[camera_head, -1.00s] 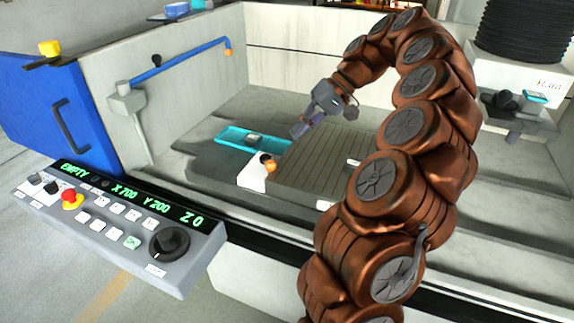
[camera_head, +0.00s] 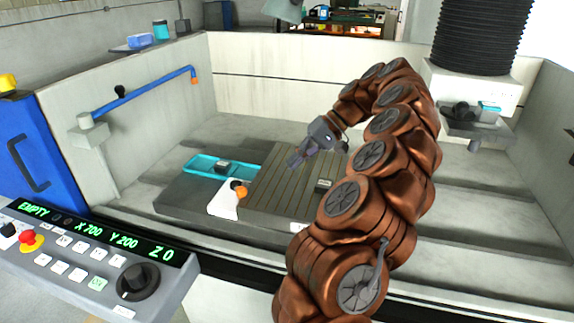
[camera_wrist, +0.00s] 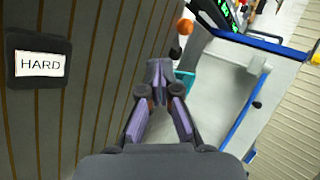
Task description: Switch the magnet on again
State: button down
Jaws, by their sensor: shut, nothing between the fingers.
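The magnet is a flat plate with many parallel strips (camera_head: 285,180) on the machine bed; its strips fill the left of the wrist view (camera_wrist: 98,90). At its left end is a white piece (camera_head: 226,206) with an orange knob (camera_head: 241,191) and a black knob (camera_head: 235,184). In the wrist view the orange knob (camera_wrist: 175,52) and black knob (camera_wrist: 184,27) are beyond my fingertips. My gripper (camera_head: 293,160) is shut and empty, above the plate and up-right of the knobs in the head view, apart from them. It shows in the wrist view too (camera_wrist: 158,74).
A dark block labelled HARD (camera_wrist: 40,63) lies on the plate, also in the head view (camera_head: 323,184). A cyan tray (camera_head: 200,171) holds a small block (camera_head: 221,167). A control panel (camera_head: 75,267) reads EMPTY. A blue pipe (camera_head: 150,88) stands at left.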

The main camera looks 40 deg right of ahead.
aim_at(246, 195)
jog(key=x, duration=0.6)
jog(key=shift+a+p, duration=0.1)
jog(key=shift+p, duration=0.2)
jog(key=a, duration=0.1)
jog(key=w+a+f, duration=0.1)
jog(key=a+p, duration=0.1)
jog(key=shift+w+a+f, duration=0.35)
jog(key=shift+w, duration=0.05)
jog(key=shift+w+a, duration=0.45)
jog(key=shift+a, duration=0.2)
jog(key=shift+a+f, duration=0.1)
jog(key=shift+a, duration=0.15)
